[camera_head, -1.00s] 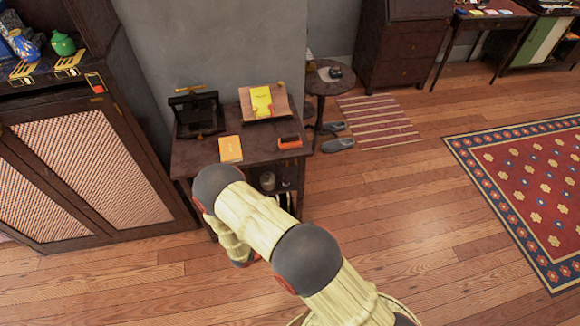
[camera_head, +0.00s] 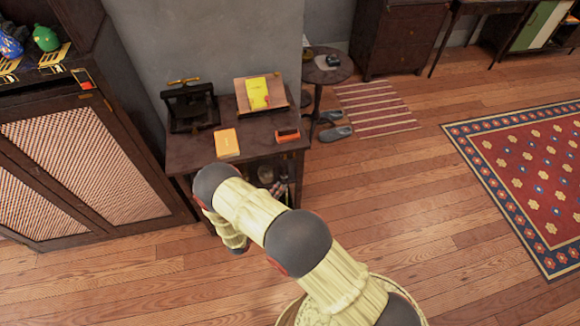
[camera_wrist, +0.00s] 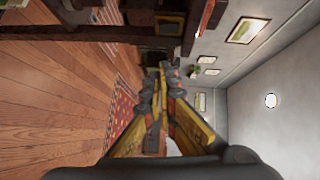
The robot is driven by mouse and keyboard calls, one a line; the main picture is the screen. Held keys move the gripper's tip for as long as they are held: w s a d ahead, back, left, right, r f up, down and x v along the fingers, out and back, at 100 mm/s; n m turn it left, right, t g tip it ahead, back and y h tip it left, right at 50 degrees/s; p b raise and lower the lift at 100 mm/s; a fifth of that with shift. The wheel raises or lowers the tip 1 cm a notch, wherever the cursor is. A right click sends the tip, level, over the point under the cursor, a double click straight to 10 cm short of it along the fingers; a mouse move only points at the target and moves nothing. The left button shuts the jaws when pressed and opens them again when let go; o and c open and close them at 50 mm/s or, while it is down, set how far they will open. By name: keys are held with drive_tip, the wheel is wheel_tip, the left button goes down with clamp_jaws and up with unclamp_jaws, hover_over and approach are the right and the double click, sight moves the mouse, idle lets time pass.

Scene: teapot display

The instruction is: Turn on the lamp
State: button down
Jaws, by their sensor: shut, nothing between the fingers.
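No lamp can be made out for certain. A dark framed object with a brass-coloured bar on top (camera_head: 190,105) stands at the back left of the small dark desk (camera_head: 213,158) in the head view; I cannot tell whether it is a lamp. My gripper (camera_wrist: 158,80) shows in the wrist view with yellow and dark fingers, shut and empty, pointing into the room. In the head view my arm reaches down in front of the desk, and my gripper is hidden.
The desk also holds an orange book (camera_head: 227,142), a yellow book on a wooden stand (camera_head: 258,93) and a small red-orange object (camera_head: 287,135). A cabinet (camera_head: 85,160) stands left. A round side table (camera_head: 328,68) and slippers (camera_head: 335,133) are right. Floor at right is open.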

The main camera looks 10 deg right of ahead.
drive_tip(key=w+a+b+x, duration=0.2)
drive_tip(key=b+x, duration=0.1)
drive_tip(key=x, duration=1)
drive_tip(key=shift+s+f, duration=0.1)
drive_tip(key=shift+f, duration=0.05)
drive_tip(key=s+a+f, duration=0.1)
drive_tip(key=s+a, duration=0.6)
drive_tip(key=s, duration=0.3)
drive_tip(key=shift+f+m+p, duration=0.3)
drive_tip(key=shift+f+p, duration=0.05)
